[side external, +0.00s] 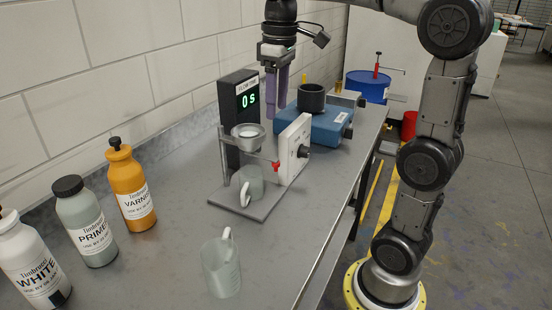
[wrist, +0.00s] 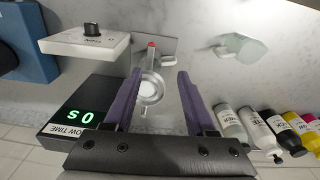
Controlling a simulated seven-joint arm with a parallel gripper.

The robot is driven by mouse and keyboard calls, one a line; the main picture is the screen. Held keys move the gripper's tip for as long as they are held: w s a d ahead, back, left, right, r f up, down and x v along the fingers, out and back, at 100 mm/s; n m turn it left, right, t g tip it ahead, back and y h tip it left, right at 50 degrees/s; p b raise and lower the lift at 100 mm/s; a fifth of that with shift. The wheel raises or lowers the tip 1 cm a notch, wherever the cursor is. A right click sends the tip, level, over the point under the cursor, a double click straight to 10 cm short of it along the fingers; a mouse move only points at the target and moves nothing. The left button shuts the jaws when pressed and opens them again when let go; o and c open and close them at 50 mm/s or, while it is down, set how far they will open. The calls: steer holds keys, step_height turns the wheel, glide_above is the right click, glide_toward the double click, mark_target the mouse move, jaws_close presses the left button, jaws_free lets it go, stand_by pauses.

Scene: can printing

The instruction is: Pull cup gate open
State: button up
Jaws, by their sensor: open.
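The metal flow cup (side external: 248,136) with a pale inside sits in a stand on a grey base, in front of a black timer reading 0 s. A red-tipped lever (side external: 276,167), seemingly the cup gate, sticks out near the cup beside the white panel. In the wrist view the cup (wrist: 150,88) lies between my fingers in the picture, and the red tip (wrist: 151,44) shows beyond it. My gripper (side external: 276,110) is open and empty, with purple fingers pointing down, above and behind the cup. It touches nothing that I can see.
A clear beaker (side external: 246,187) stands under the cup; another (side external: 221,265) stands nearer. The white panel with a black knob (side external: 294,148) and a blue machine (side external: 325,125) are to the right. Several bottles, including an orange varnish bottle (side external: 131,190), stand left. Bench between is clear.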

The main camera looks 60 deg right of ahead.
mark_target(276, 159)
steer(key=shift+m+g, duration=0.3)
steer(key=f, duration=0.5)
steer(key=w+d+f, duration=0.1)
steer(key=f, duration=0.4)
steer(key=d+f, duration=0.1)
steer(key=f, duration=0.4)
steer(key=shift+w+f, duration=0.15)
steer(key=shift+f, duration=0.25)
steer(key=shift+c, duration=0.3)
jaws_close()
steer(key=shift+d+r, duration=0.1)
